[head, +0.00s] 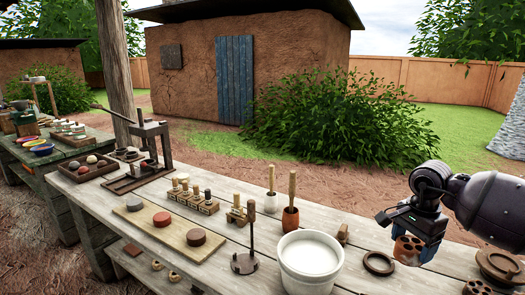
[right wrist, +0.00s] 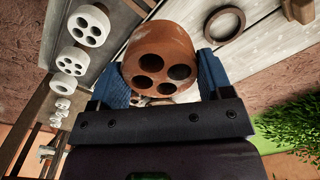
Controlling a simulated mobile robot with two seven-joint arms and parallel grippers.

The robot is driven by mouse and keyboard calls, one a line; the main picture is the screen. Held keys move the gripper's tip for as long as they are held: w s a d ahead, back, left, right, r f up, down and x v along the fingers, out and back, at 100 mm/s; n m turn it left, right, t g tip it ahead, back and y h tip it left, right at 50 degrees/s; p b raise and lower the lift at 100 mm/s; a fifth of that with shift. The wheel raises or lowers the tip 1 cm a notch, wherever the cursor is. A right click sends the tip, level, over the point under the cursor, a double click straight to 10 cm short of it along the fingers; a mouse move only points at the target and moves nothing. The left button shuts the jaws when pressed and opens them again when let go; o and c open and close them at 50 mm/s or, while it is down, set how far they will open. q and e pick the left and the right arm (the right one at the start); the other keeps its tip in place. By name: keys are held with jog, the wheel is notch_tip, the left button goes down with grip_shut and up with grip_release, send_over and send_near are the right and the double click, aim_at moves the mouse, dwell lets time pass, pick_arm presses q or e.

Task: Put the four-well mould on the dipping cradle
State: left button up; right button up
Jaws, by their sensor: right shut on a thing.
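The four-well mould (head: 407,247) is a reddish-brown round block with four holes. My right gripper (head: 413,243) is shut on it and holds it above the right part of the long table. In the right wrist view the mould (right wrist: 160,62) sits between the blue fingers, its four holes facing the camera. What seems to be the dipping cradle (head: 247,262), a dark round base with an upright handle, stands near the table's front, left of the white tub (head: 308,260). The mould is well to the right of it. My left gripper is not in view.
A dark ring (head: 379,263) lies below the held mould and shows in the wrist view (right wrist: 225,24). Two pestles in cups (head: 290,217) stand behind the tub. A board with round cakes (head: 162,226) lies left of the cradle. White four-hole discs (right wrist: 88,26) lie lower down.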

jog(key=s+a+f+n, duration=0.3)
jog(key=s+a+n, duration=0.2)
jog(key=a+n, duration=0.1)
jog(key=s+a+f+n, duration=0.2)
jog(key=s+a+n, duration=0.4)
jog(key=a+n, duration=0.1)
jog(key=shift+a+f+n, duration=0.2)
jog(key=shift+f+n, duration=0.1)
jog(key=shift+f, duration=0.1)
jog(key=shift+s, duration=0.1)
jog(key=shift+a+f, duration=0.1)
jog(key=shift+a, duration=0.05)
